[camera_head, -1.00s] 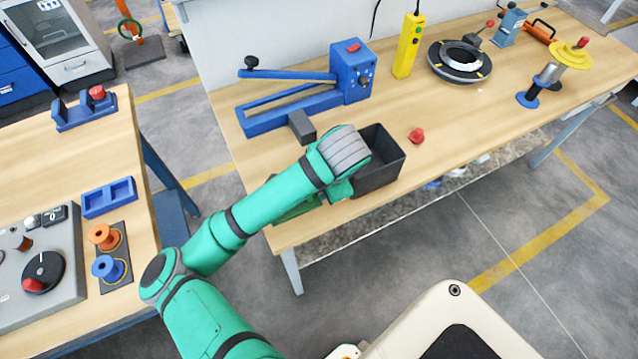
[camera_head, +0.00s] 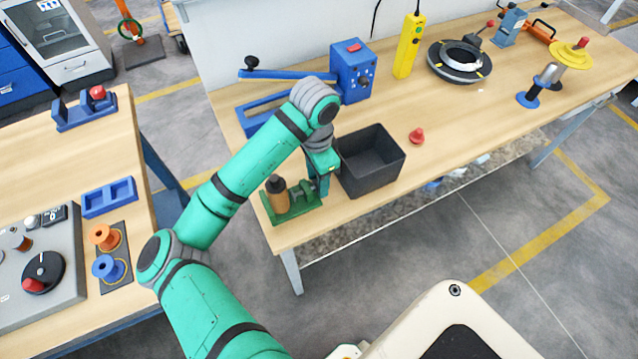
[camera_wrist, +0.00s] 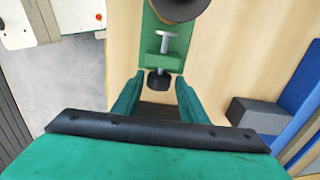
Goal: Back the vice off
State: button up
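The green vice (camera_head: 296,205) lies at the front left of the wooden bench, with a brown, dark-topped cylinder (camera_head: 277,192) standing at its left end. In the wrist view the green vice bed (camera_wrist: 163,52) carries a grey T-shaped screw piece (camera_wrist: 164,40) and a black knob (camera_wrist: 158,82). My gripper (camera_wrist: 158,84) is open, its green fingers apart on either side of the knob. I cannot tell whether they touch it. In the head view my gripper (camera_head: 320,185) points down at the vice's right end and hides the knob.
A dark open bin (camera_head: 372,160) stands close to the right of my gripper. A red knobbed piece (camera_head: 417,136) lies beyond it. A blue lever press (camera_head: 352,72) stands behind my arm. The bench's front edge is close to the vice.

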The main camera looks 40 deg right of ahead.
jog(key=g, duration=0.1)
jog(key=g+y, duration=0.1)
jog(key=g, duration=0.1)
jog(key=shift+w+d, duration=0.1)
jog(key=shift+w, duration=0.25)
dwell(0.5)
jog(key=c, duration=0.6)
jog(key=shift+s+t, duration=0.2)
jog(key=shift+t, duration=0.3)
jog(key=shift+s+t+h, duration=0.2)
jog(key=shift+t+h, duration=0.2)
jog(key=shift+t, duration=0.4)
jog(key=shift+s, duration=0.1)
jog(key=shift+s+t, duration=0.1)
jog(key=shift+t, duration=0.6)
